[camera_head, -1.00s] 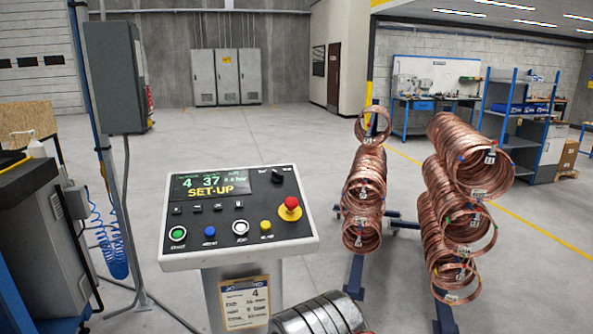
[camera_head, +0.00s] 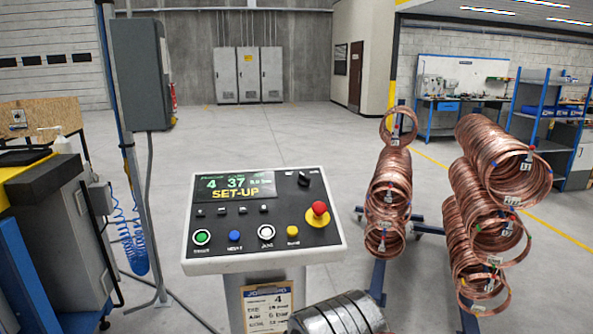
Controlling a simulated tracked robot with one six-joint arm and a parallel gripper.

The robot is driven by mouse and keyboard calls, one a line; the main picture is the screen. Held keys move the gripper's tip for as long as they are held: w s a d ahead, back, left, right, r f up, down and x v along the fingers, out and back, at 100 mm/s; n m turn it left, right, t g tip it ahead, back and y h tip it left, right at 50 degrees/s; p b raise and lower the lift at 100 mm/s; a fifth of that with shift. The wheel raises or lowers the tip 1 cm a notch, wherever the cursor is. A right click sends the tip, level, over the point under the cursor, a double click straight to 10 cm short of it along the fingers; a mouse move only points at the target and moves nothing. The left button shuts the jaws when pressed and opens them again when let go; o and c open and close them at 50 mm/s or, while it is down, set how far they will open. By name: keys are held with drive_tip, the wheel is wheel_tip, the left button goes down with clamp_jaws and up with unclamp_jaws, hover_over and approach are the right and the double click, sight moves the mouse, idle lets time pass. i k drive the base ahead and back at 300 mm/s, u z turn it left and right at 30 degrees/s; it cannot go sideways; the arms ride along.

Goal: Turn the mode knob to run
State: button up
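The mode knob (camera_head: 304,179) is a small black knob at the upper right of the control panel (camera_head: 262,255). Its labels are too small to read. The panel's display (camera_head: 234,187) reads "4", "37" and "SET-UP" in yellow and green. A red emergency button (camera_head: 319,209) on a yellow base sits below and right of the knob. Green, blue, white and yellow buttons line the panel's front edge. My gripper is not in view.
Copper coils hang on a blue rack (camera_head: 379,278) to the right of the panel. A grey machine (camera_head: 68,235) and a post with a grey box (camera_head: 141,75) stand left. Open floor lies behind the panel.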

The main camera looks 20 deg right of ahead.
sight(304, 180)
drive_tip(key=i, duration=0.85)
drive_tip(key=z, duration=0.05)
